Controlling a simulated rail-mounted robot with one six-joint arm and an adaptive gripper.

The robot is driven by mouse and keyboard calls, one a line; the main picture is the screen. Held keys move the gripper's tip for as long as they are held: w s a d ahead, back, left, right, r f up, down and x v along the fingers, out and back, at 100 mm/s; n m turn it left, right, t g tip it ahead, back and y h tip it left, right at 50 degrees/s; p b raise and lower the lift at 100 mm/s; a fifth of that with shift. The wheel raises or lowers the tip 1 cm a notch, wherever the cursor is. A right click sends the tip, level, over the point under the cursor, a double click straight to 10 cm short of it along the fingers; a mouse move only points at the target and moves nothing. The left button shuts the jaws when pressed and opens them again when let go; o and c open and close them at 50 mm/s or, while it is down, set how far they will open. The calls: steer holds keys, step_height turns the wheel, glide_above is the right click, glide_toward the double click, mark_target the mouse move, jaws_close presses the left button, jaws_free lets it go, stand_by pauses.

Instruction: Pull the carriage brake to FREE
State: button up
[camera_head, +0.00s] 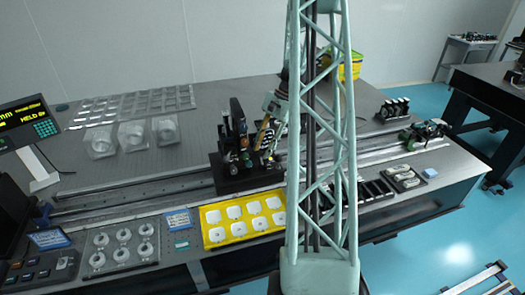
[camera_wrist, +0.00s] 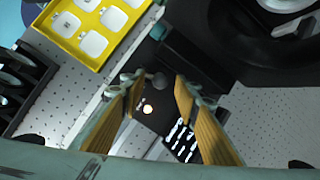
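The black carriage (camera_head: 236,183) with upright parts stands on the rails of the optical table, left of my column in the head view. My gripper (camera_head: 264,140) is at the carriage's right side there, partly hidden by the carriage parts and my column. In the wrist view my gripper (camera_wrist: 160,84) is open, with its two yellowish fingers apart. A small dark round knob (camera_wrist: 158,80) shows between the fingertips, with a gap on both sides. I cannot tell whether it is the brake handle or how far below the tips it lies. No FREE marking is readable.
A display (camera_head: 28,122) at the left shows yellow text that seems to include HELD. A yellow tray (camera_head: 204,236) of white pieces lies in front of the carriage. Clear packages (camera_head: 136,136) lie behind left. The rails (camera_head: 120,190) are clear left of the carriage.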

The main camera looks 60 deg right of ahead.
steer(key=shift+a+f, duration=0.1)
steer(key=shift+f, duration=0.15)
steer(key=c, duration=0.8)
steer(key=shift+c, duration=0.2)
